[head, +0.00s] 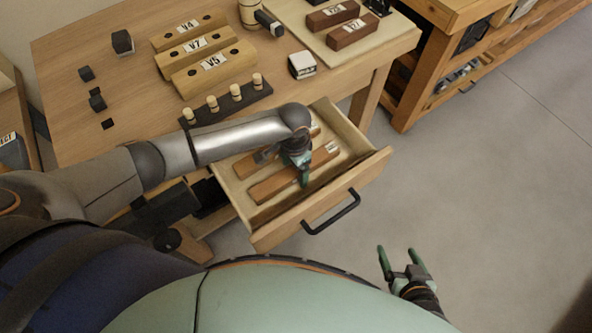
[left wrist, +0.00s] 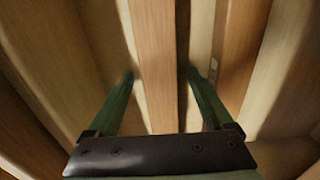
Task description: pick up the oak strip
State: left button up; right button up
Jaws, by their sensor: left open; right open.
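Two orange-brown wooden strips lie side by side in the open drawer (head: 374,166). The nearer strip (head: 270,187) has a pale label by its far end; neither strip carries a name I can read as oak. My left gripper (head: 304,180) is inside the drawer, pointing down at the nearer strip and hiding part of it. In the left wrist view a wooden strip (left wrist: 155,60) runs between the open fingers, with space on both sides. Another strip (left wrist: 241,50) lies to its right. My right gripper (head: 399,254) is open and empty, over the floor.
The drawer's black handle (head: 332,214) faces the front. On the bench (head: 130,85) are labelled pale blocks (head: 213,66), a dark rack with several pegs (head: 232,105), small black blocks and a board with dark red strips (head: 352,31). Floor at right is clear.

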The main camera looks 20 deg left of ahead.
pick_arm(q)
jog(key=shift+c, duration=0.3)
grip_shut()
dwell(0.4)
